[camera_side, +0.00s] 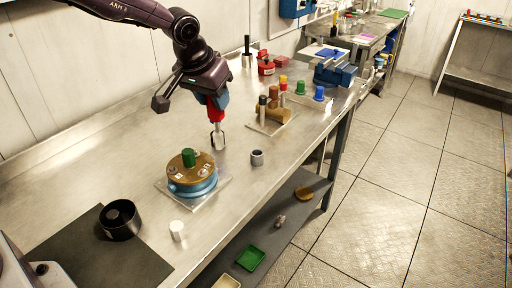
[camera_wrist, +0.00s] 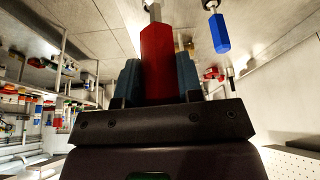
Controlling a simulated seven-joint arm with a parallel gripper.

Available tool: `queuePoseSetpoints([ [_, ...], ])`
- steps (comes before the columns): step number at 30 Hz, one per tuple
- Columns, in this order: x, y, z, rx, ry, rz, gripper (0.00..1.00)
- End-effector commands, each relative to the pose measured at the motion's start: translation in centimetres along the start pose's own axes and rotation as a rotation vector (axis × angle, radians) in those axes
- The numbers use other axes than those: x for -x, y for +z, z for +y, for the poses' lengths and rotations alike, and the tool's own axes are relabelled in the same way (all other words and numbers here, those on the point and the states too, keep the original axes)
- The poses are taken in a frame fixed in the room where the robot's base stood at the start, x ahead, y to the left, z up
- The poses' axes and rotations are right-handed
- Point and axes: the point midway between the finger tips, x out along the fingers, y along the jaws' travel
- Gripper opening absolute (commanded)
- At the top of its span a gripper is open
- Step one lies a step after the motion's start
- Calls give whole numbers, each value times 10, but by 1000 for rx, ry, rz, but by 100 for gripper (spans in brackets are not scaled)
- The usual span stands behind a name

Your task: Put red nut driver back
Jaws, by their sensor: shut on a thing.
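My gripper (camera_side: 214,98) is shut on the red nut driver (camera_side: 216,112) and holds it upright above the bench, its metal shaft pointing down. In the wrist view the red handle (camera_wrist: 158,65) sits between the blue fingers, with the metal shaft beyond it. The shaft's end is close to the bench top, but I cannot tell whether it touches. A blue-handled tool (camera_wrist: 219,32) shows apart to the right in the wrist view. I cannot make out an empty holder for the red driver.
A round blue and brown assembly with a green knob (camera_side: 188,158) stands on a plate in front of my gripper. A small grey cup (camera_side: 257,157) is to its right. A tan fixture (camera_side: 271,116) with posts, a blue vise (camera_side: 335,72) and a black ring (camera_side: 120,220) are also on the bench.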

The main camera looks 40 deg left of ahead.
Motion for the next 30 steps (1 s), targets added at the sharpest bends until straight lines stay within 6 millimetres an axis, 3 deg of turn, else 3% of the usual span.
queuePoseSetpoints([
  [12,-67,-59,20,1,1,-2,0],
  [19,-116,-72,27,1,-1,-3,0],
  [30,-140,-80,31,1,0,-2,0],
])
